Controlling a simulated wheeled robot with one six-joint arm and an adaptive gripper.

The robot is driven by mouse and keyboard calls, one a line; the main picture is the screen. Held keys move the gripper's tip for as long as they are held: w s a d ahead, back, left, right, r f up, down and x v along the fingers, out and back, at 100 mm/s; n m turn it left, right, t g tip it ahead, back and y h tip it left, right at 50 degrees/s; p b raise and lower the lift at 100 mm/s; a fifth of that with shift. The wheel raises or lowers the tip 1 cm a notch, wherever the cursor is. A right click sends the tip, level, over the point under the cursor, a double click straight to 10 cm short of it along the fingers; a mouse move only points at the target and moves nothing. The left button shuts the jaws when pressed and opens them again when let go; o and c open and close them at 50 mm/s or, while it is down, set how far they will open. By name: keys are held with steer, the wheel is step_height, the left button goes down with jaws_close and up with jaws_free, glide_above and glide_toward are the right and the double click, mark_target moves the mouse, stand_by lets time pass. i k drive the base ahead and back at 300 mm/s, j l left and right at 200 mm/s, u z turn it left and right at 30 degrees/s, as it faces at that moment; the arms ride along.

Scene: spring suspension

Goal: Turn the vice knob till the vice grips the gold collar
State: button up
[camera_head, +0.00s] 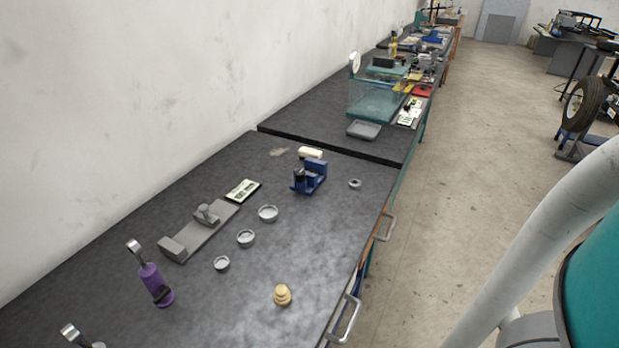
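A gold stepped collar (282,295) stands on the dark bench near its front edge, apart from other things. A small blue vice-like block (309,177) with upright jaws stands farther back on the same bench; I cannot make out its knob or whether its jaws are open. A long grey fixture (200,230) with a raised knob-like piece (207,214) lies to the left; I cannot tell whether this is the vice. The gold collar is in neither of them. My gripper is not in view.
Several grey rings and shallow cups, such as one ring (246,238), lie on the bench (330,240). A purple shock-absorber-like part (153,284) stands at left. Drawer handles (345,318) stick out at the front edge. A glass tank (377,98) stands on the bench behind.

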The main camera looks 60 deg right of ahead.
mark_target(300, 174)
steer(key=z, duration=1.05)
